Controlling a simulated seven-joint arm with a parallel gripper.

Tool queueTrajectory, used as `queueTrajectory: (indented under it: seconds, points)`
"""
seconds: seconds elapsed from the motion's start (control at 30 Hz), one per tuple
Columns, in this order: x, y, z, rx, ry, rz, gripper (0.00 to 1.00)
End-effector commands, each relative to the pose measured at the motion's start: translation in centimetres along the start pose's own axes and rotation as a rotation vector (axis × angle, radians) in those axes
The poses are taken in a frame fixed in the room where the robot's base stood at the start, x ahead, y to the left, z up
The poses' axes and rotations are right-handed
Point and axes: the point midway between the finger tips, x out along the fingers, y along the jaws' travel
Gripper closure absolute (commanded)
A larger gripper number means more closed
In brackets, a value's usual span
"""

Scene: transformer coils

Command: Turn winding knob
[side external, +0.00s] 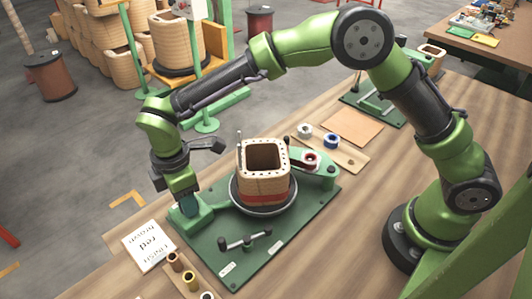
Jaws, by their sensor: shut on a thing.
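My gripper (186,206) is at the green housing (205,215) on the left corner of the green base plate (215,254). It points down and is shut on a part there. The fingers hide that part, so I cannot see whether it is the winding knob. A square tan coil (249,165) with a red band low on its side stands upright on a round dark turntable (236,200) in the middle of the plate. A dark handle with several arms and round ends (245,240) sits at the front of the plate, apart from my gripper.
A card with printed words (148,246) lies left of the plate. Several small spools (175,262) stand at the front. A green arm with a dark red spool (311,160) is behind the coil. A wooden board (345,157) holds white and blue rolls.

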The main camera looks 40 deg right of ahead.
Motion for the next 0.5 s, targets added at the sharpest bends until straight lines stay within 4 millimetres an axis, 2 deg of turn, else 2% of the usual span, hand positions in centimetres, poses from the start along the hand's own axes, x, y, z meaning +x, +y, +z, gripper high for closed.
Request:
queueTrajectory:
  seconds: [0.5]
  points:
    - [-0.15,0.18,-0.02,0.493,0.002,0.000,0.88]
